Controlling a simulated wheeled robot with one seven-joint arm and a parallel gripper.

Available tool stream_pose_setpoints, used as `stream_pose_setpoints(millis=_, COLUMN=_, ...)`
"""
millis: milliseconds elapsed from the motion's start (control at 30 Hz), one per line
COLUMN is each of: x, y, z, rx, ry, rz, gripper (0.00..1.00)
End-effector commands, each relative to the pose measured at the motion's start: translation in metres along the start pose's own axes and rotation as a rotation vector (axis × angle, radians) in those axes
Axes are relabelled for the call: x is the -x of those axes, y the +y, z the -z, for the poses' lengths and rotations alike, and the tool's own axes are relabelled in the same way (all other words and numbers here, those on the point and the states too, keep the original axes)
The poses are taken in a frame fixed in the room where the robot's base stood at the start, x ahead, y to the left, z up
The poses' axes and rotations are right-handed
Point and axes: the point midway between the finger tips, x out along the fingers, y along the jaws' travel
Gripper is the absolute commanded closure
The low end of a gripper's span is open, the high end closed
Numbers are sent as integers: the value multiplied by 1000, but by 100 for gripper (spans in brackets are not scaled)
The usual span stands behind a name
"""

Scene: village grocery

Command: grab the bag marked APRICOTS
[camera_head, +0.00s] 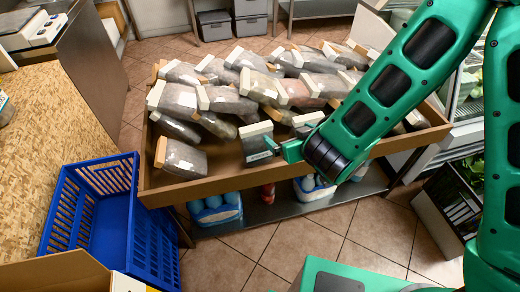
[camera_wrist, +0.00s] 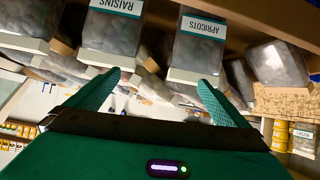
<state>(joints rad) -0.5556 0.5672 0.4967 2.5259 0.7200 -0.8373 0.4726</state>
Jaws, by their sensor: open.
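The bag marked APRICOTS (camera_wrist: 197,48) is at the upper centre-right of the wrist view, a clear bag of grey-looking contents with a white and teal label and a cream strip along its lower edge in the picture. My gripper (camera_wrist: 158,80) is open and empty. Its right fingertip overlaps the APRICOTS bag in the picture, and its left fingertip overlaps the bag marked RAISINS (camera_wrist: 112,35). The gap between the fingers falls mostly between these two bags. In the head view my gripper (camera_head: 283,149) is beside a bag (camera_head: 256,146) at the tray's front; its label is unreadable there.
A shallow wooden tray (camera_head: 215,189) holds many similar bags, packed close together. A blue crate (camera_head: 60,215) stands left of the tray. Blue-topped packs (camera_head: 215,207) sit on the shelf below. Tiled floor (camera_head: 310,245) lies open in front.

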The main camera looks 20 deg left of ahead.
Motion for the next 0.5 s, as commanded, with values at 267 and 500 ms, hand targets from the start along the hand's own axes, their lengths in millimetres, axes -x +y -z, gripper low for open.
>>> stream_pose_setpoints(millis=267, x=-11, y=-59, z=-1, rx=7, ry=62, rz=121, gripper=0)
stream_pose_setpoints(millis=500, x=-45, y=-63, z=2, rx=5, ry=64, rz=121, gripper=0)
